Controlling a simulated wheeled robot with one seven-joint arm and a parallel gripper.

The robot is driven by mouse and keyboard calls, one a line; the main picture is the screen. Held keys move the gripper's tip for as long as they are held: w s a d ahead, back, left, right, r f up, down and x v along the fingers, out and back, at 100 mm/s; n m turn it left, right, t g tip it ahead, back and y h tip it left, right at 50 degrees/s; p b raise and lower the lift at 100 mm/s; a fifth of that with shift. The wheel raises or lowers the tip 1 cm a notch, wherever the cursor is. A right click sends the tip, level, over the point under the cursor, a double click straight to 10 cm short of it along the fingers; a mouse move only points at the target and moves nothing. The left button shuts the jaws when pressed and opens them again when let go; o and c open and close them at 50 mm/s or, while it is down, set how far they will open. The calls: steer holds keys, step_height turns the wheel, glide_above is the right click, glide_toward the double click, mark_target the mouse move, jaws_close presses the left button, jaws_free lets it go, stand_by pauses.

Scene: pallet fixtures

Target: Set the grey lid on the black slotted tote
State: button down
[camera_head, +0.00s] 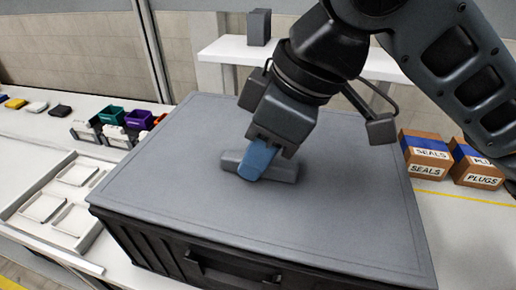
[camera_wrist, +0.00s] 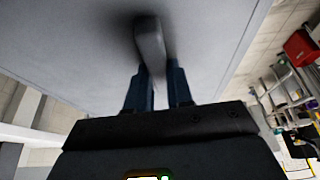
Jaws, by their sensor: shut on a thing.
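The grey lid (camera_head: 330,225) is a broad flat panel with a raised bar handle (camera_head: 285,170) at its middle. It lies over the top of the black slotted tote (camera_head: 160,248), whose ribbed front wall and front grip show below the lid's edge. I cannot tell whether the lid is fully seated all round; the far edges are partly hidden by my arm. My gripper (camera_head: 258,162), with blue fingers, is shut on the lid's handle. In the wrist view the two fingers (camera_wrist: 158,84) stand on either side of the handle (camera_wrist: 150,45), under the lid's grey surface (camera_wrist: 75,50).
White trays (camera_head: 72,178) lie on the table at the left, beside the tote. Teal and purple bins (camera_head: 138,117) stand behind it. Cardboard boxes (camera_head: 427,152) marked SEALS and PLUGS stand close to the right. A white shelf (camera_head: 222,50) with a grey block (camera_head: 259,27) is behind.

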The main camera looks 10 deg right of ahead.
steer(key=shift+f, duration=0.4)
stand_by(0.4)
steer(key=c, duration=0.9)
jaws_free()
steer(key=shift+v, duration=3.9)
